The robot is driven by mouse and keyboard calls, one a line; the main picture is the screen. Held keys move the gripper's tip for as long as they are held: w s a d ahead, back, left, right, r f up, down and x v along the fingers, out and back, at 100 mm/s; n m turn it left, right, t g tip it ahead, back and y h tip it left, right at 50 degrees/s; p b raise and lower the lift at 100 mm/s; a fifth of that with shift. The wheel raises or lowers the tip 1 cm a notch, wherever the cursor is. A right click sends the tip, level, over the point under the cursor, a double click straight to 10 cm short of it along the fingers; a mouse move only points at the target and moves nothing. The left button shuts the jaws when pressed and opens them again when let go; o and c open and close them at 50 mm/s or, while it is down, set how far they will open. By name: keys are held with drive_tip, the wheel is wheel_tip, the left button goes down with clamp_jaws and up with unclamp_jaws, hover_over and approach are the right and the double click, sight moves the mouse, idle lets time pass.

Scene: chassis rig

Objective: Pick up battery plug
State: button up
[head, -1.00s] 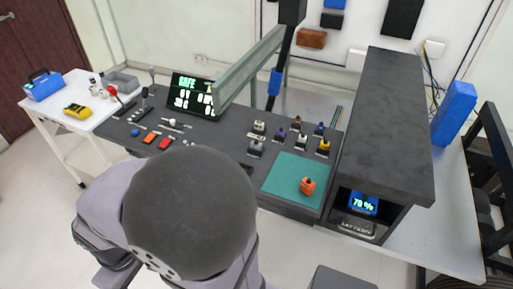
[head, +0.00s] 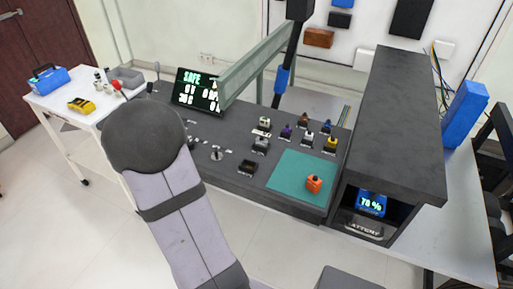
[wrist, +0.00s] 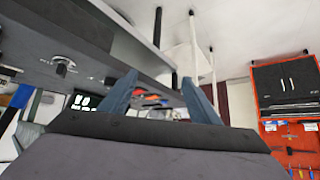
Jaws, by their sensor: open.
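An orange plug-like piece (head: 314,184) lies on the teal mat (head: 288,181), at the right part of the dark console. It is the likeliest battery plug, though no label on it shows. A dark housing (head: 405,120) marked BATTERY stands just right of the mat, with a blue screen (head: 371,204) reading 78 %. My gripper shows in the wrist view (wrist: 158,78), its two fingers apart with nothing held between them. In the head view my gripper is not seen; my arm link hides that area. The orange piece is not in the wrist view.
Small coloured connectors (head: 304,125) stand in sockets behind the mat. A SAFE display (head: 195,92) and a slanted pale green beam (head: 255,65) rise at the console's back. A white side table (head: 60,103) holds a blue toolbox (head: 48,79) and yellow meter (head: 81,105).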

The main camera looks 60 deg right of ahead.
sight(261, 140)
drive_tip(key=s+d+m+h, duration=0.1)
drive_tip(key=s+d+h, duration=0.1)
drive_tip(key=d, duration=0.3)
drive_tip(key=s+d+m+g+h+b, duration=0.1)
drive_tip(key=s+d+m+h, duration=0.1)
drive_tip(key=d, duration=0.4)
drive_tip(key=s+d+m+h, duration=0.1)
drive_tip(key=s+d+h, duration=0.1)
drive_tip(key=d, duration=0.4)
drive_tip(key=shift+s+f+g, duration=0.4)
drive_tip(key=shift+s, duration=0.1)
drive_tip(key=s+d, duration=0.1)
drive_tip(key=s, duration=0.1)
drive_tip(key=s+d+m+g+h, duration=0.1)
drive_tip(key=s+d, duration=0.1)
drive_tip(key=s+d+m+g+h, duration=0.1)
drive_tip(key=d, duration=0.1)
drive_tip(key=shift+s+r, duration=0.35)
drive_tip(key=shift+s, duration=0.05)
drive_tip(key=s+d+m+g, duration=0.1)
drive_tip(key=s, duration=0.1)
drive_tip(key=s+d+m+g, duration=0.1)
drive_tip(key=s, duration=0.2)
drive_tip(key=s+d+m+g+h+p, duration=0.1)
drive_tip(key=s, duration=0.1)
drive_tip(key=shift+s+f, duration=0.25)
drive_tip(key=shift+s, duration=0.15)
drive_tip(key=shift+p+x, duration=1.25)
drive_tip(key=shift+x, duration=2.45)
drive_tip(key=shift+a, duration=0.1)
